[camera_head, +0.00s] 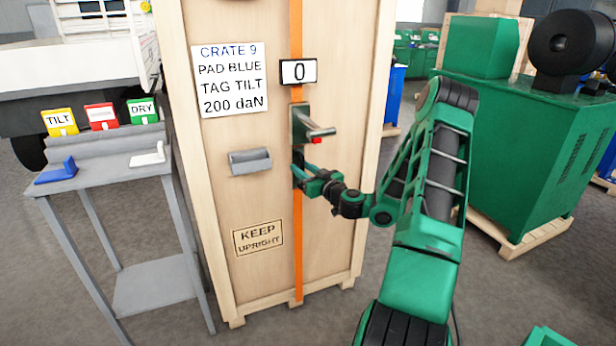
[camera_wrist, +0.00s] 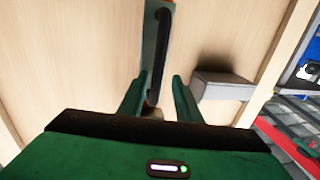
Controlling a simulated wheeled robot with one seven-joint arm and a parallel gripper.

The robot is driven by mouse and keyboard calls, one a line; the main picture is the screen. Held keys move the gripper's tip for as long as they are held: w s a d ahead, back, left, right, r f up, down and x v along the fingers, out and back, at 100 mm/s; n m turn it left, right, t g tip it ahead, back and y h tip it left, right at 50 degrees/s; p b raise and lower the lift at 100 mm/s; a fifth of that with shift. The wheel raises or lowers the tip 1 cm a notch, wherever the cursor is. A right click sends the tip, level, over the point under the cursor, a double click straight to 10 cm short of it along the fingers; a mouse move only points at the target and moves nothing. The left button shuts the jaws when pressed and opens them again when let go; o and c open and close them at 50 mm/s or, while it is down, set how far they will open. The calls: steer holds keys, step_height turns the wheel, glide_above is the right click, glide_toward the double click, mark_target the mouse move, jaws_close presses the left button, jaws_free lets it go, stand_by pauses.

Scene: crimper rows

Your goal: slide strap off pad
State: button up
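An orange strap (camera_head: 297,235) runs down the front of a tall wooden crate (camera_head: 230,200). A dark green tensioner (camera_head: 300,122) with a lever and a red spot sits over it, below a display (camera_head: 298,71) reading 0. My gripper (camera_head: 303,175) is at the strap line just under the tensioner. In the wrist view my gripper's fingers (camera_wrist: 158,88) stand apart, with a dark bar (camera_wrist: 157,60) between them, nearer the left finger. Whether it touches is unclear. A blue pad (camera_head: 55,174) and a white pad (camera_head: 150,156) lie on the bench; no pad shows under the strap.
A grey holder (camera_head: 250,162) juts from the crate left of the strap; it also shows in the wrist view (camera_wrist: 222,86). The grey bench (camera_head: 110,176) carries yellow, red and green tag boxes. A green machine (camera_head: 520,140) on a pallet stands at right.

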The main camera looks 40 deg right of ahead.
steer(key=s, duration=0.9)
steer(key=shift+s+a, duration=0.3)
steer(key=shift+a, duration=0.1)
